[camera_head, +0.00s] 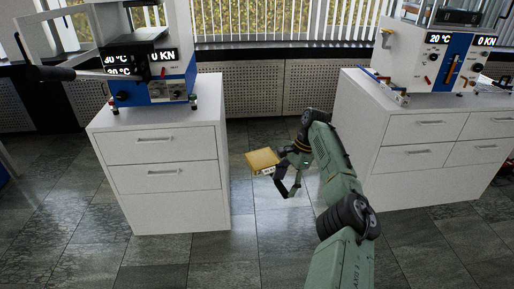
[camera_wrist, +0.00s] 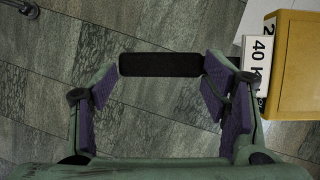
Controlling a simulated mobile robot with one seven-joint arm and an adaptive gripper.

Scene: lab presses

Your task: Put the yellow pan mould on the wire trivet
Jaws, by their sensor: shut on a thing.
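The yellow pan mould (camera_head: 262,160) is in the air between the two white cabinets, at the left of my gripper (camera_head: 287,178). In the wrist view the mould (camera_wrist: 297,65) is at the right edge, partly cut off, with a white label reading "40 K". A black bar (camera_wrist: 160,65) lies across between the purple-padded fingers of my gripper. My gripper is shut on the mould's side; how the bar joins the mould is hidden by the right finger. I cannot make out the wire trivet in either view.
A left white cabinet (camera_head: 165,178) carries a press (camera_head: 155,80). A right white cabinet (camera_head: 420,140) carries another press (camera_head: 445,60) with small items at its front edge. The tiled floor between them is free. A perforated panel and window blinds stand behind.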

